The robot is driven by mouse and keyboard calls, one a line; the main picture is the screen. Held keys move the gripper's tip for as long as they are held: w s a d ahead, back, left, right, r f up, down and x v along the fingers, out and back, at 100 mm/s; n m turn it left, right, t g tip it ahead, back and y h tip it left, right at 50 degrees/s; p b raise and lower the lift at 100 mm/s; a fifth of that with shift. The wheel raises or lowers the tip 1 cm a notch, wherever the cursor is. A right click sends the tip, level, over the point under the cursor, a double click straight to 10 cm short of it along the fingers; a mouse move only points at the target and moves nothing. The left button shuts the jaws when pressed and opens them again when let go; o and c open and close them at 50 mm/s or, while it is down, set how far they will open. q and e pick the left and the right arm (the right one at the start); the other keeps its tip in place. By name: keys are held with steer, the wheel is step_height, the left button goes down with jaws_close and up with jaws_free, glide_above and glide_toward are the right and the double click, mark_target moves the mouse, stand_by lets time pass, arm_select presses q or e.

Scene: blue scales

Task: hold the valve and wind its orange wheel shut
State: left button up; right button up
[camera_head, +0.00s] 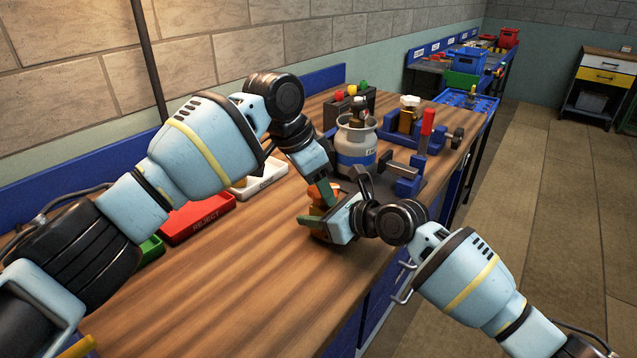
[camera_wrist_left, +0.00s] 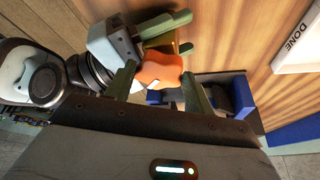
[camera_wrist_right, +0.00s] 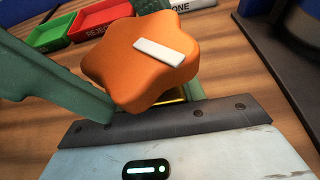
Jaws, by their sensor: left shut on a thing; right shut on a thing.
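The orange wheel (camera_head: 326,189) is a lobed knob with a white mark on top, seen close in the right wrist view (camera_wrist_right: 140,60). My left gripper (camera_wrist_left: 160,88) is shut on the wheel, which sits between its green fingers. The valve's brass body (camera_wrist_left: 162,36) shows beyond the wheel in the left wrist view and is mostly hidden in the head view. My right gripper (camera_head: 322,217) is shut on the valve body, below the wheel, and holds it above the wooden bench (camera_head: 250,285). The arms partly cover the valve in the head view.
A grey gas cylinder (camera_head: 356,143) stands just behind the grippers. A blue fixture with a red handle (camera_head: 427,122) is to its right. A red REJECT tray (camera_head: 197,218) and a white DONE tray (camera_head: 262,183) lie left. The front bench is clear.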

arm_select(q)
steer(key=shift+w+r+m+g+h, duration=0.1)
steer(key=shift+m+g, duration=0.25)
steer(key=shift+m, duration=0.6)
steer(key=shift+w+f+m+g+h, duration=0.15)
steer(key=shift+m+g, duration=0.15)
steer(key=shift+m, duration=0.7)
steer(key=shift+w+r+m+g+h, duration=0.15)
steer(key=shift+m+g, duration=0.2)
steer(key=shift+m, duration=0.6)
steer(key=shift+s, duration=0.1)
steer(key=o, duration=1)
steer(key=shift+a, duration=0.1)
steer(key=v, duration=0.7)
steer(key=shift+r, duration=0.2)
steer(key=shift+c, duration=0.3)
